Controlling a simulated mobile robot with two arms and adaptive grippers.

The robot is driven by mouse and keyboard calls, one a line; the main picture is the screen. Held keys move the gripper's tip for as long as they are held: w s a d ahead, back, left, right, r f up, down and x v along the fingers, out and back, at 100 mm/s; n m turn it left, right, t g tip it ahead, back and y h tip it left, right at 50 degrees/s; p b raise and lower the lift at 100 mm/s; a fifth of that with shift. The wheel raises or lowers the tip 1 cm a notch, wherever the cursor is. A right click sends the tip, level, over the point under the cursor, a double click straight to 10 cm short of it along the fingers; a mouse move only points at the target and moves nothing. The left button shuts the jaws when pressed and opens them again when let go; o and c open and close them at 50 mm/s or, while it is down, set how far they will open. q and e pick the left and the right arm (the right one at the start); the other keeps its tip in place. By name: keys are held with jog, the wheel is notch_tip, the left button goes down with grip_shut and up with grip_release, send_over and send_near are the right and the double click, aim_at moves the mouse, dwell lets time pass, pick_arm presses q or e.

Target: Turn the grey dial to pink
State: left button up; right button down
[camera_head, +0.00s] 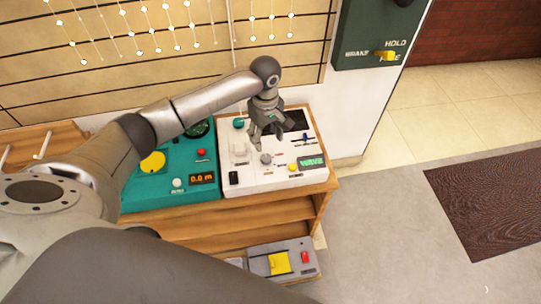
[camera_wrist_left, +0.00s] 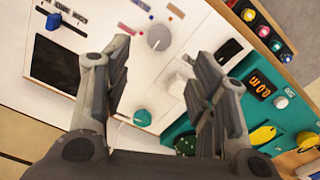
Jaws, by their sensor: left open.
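The grey dial (camera_head: 266,158) is a small round knob on the white panel (camera_head: 245,182). In the left wrist view the dial (camera_wrist_left: 159,37) has a small light mark on its face and short coloured strips beside it. A pinkish strip (camera_wrist_left: 176,10) lies near it at the top. My left gripper (camera_head: 266,132) points down above the white panel, behind the dial in the head view. In the left wrist view its two fingers (camera_wrist_left: 160,62) are apart with nothing between them; the dial shows beyond the tips. My right gripper is not in view.
A teal knob (camera_wrist_left: 142,117) and a dark screen (camera_wrist_left: 55,63) are on the same panel. A teal panel (camera_head: 150,198) adjoins on the left.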

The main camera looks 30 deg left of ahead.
aim_at(267, 159)
pick_arm(q)
notch_tip(267, 159, down, 10)
jog(key=shift+f, duration=0.15)
jog(key=shift+c, duration=0.4)
jog(key=c, duration=0.9)
